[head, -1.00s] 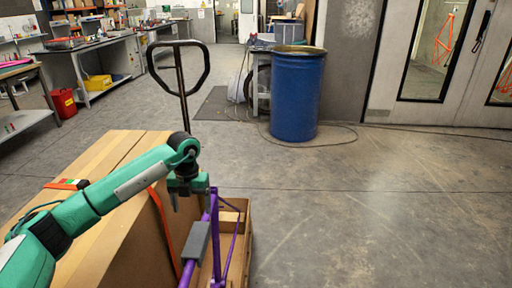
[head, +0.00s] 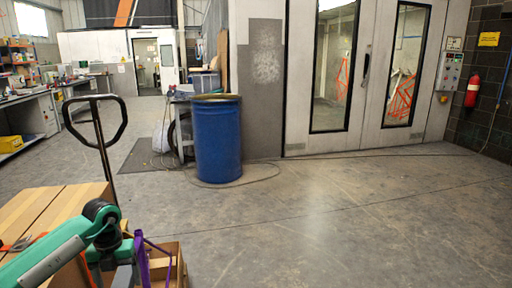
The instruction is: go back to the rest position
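My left arm comes in from the lower left, green with dark joints. Its gripper (head: 120,275) is at the lower left, beside the upper end of a purple bike frame (head: 140,250). The fingertips are hidden or cut off by the picture edge, so I cannot tell whether they are open or shut on the frame. The purple frame stands partly in an open cardboard box (head: 174,262). My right gripper is not in view.
A larger cardboard box (head: 45,205) and a pallet truck handle (head: 103,140) are at the left. A blue barrel (head: 218,140) stands on the floor with a cable around it. Booth doors (head: 372,120) are behind. The floor (head: 340,220) at centre and right is clear.

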